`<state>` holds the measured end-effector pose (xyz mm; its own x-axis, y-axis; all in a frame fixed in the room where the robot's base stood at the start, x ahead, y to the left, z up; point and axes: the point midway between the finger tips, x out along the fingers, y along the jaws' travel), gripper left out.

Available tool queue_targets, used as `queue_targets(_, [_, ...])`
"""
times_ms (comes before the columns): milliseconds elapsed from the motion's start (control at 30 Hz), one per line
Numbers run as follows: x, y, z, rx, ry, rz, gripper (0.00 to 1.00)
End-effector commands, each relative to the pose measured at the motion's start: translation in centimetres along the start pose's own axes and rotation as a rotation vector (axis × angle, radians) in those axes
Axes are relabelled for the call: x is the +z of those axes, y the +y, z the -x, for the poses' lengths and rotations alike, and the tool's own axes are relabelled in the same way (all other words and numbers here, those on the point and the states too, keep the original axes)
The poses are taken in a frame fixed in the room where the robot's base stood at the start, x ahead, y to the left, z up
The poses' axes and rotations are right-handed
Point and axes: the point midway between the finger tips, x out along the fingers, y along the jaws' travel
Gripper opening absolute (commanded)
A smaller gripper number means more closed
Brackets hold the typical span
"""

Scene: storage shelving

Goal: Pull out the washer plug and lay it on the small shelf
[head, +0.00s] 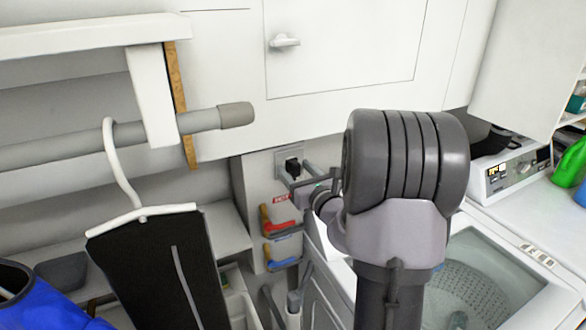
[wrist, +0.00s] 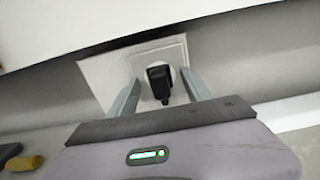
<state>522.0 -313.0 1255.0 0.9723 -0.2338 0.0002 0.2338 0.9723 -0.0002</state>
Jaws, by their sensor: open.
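The black washer plug (head: 293,168) sits in a wall socket (head: 281,158) under the white cabinet. In the wrist view the plug (wrist: 159,83) is in the white socket plate (wrist: 118,72), with its lower part hanging down. My gripper (wrist: 160,88) is open, with one finger on each side of the plug and a gap to each side. In the head view my gripper (head: 300,178) reaches the socket, partly hidden by my own arm. Whether the fingertips touch the wall plate, I cannot tell. I cannot say for certain which surface is the small shelf.
A white cabinet (head: 345,45) hangs just above the socket. Red and blue-handled items (head: 281,222) hang below it. A top-loading washer (head: 520,250) stands open at right. A hanger with a dark garment (head: 165,265) hangs from a rail at left.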

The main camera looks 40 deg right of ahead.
Motion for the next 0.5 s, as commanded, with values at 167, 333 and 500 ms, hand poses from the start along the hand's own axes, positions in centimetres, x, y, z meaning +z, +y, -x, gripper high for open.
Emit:
queue_targets(167, [0.0,0.0,0.0,0.0,0.0,0.0,0.58])
queue_targets(333, [-0.01,0.0,0.0,0.0,0.0,0.0,0.58])
queue_targets(500, [0.0,0.0,0.01,0.0,0.0,0.0,0.58])
